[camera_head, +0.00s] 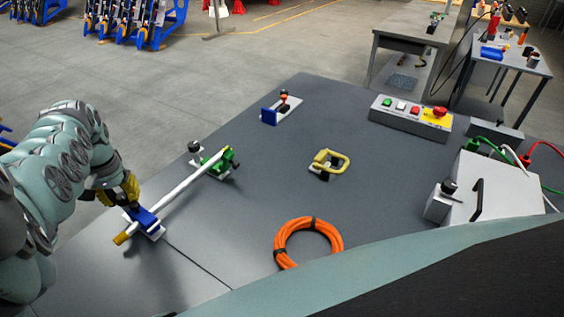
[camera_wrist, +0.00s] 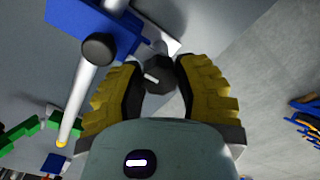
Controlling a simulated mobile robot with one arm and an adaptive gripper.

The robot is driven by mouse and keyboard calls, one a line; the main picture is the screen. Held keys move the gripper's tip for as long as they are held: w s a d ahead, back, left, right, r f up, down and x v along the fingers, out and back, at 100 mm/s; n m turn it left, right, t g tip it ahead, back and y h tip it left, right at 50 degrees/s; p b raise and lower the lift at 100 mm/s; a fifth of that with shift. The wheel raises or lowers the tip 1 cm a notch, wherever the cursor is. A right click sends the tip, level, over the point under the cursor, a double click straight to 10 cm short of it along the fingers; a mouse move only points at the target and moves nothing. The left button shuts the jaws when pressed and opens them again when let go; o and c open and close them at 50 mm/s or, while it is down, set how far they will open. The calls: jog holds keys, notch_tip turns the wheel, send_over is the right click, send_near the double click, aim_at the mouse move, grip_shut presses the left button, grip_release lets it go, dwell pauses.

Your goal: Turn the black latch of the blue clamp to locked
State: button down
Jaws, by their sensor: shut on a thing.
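The blue clamp (camera_head: 146,219) sits on the grey table at the left and holds the lower end of a white rod (camera_head: 180,190). In the wrist view the blue clamp (camera_wrist: 85,22) is at the top left. My gripper (camera_head: 125,194) is at the clamp's upper left side. In the wrist view its yellow fingers (camera_wrist: 158,88) are shut on the black latch (camera_wrist: 156,74), which carries a short white mark. A second black round knob (camera_wrist: 98,48) shows beside the rod. The latch is hidden by my gripper in the head view.
A green clamp (camera_head: 222,165) holds the rod's far end. A small blue-ended fixture (camera_head: 270,116), a yellow handle (camera_head: 332,162), an orange cable coil (camera_head: 308,241), a button box (camera_head: 410,116) and a white case (camera_head: 490,188) stand further right. Clear tabletop lies between them.

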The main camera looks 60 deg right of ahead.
aim_at(121, 196)
dwell(0.4)
jog(key=c, duration=0.6)
grip_release()
jog(key=shift+r, duration=6)
jog(key=shift+w, duration=0.1)
